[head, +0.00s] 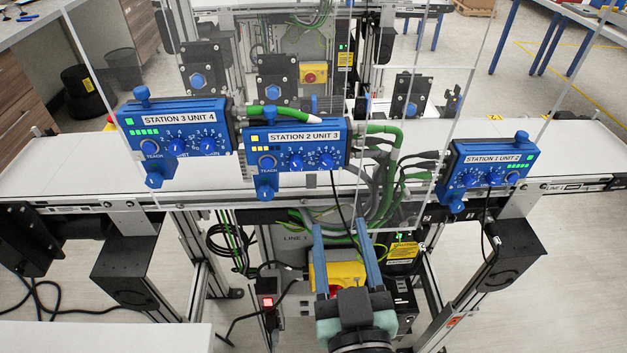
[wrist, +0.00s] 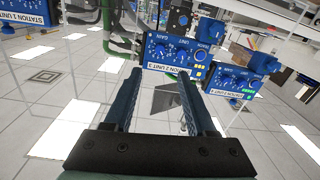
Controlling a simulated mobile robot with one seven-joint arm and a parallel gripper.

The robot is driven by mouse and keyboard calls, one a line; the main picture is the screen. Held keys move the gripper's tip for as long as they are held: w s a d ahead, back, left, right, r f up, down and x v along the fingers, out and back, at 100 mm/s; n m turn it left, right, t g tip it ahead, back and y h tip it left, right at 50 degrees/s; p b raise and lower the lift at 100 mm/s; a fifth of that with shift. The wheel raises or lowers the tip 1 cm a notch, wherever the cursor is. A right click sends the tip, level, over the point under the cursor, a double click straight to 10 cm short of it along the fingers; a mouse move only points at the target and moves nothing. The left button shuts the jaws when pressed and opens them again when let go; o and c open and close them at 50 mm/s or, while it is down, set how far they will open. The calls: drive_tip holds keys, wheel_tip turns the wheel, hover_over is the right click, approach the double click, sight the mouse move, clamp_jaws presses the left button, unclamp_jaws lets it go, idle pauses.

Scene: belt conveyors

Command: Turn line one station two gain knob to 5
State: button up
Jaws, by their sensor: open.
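The blue station 2 box (head: 260,140) hangs on the front of the conveyor at the centre, labelled "STATION 2 UNIT 3". It has two blue knobs. The one farther from the teach button looks like the gain knob (head: 327,160); its pointer setting is too small to read. In the wrist view the box appears upside down beyond my fingertips, with the gain knob (wrist: 162,50) at its left part. My gripper (head: 340,228) is open and empty, below and in front of the box, not touching it. Its two blue fingers (wrist: 158,78) point towards the box.
The station 3 box (head: 172,133) is close on the left; the station 1 box (head: 490,164) is farther right. Green and grey cables (head: 385,170) hang just right of the station 2 box. A yellow switch box (head: 340,272) sits below the belt, behind my fingers.

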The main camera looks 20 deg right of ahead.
sight(327, 166)
drive_tip(key=p+x, duration=0.3)
drive_tip(key=x, duration=0.9)
drive_tip(key=shift+w, duration=0.1)
drive_tip(key=shift+c, duration=0.3)
clamp_jaws()
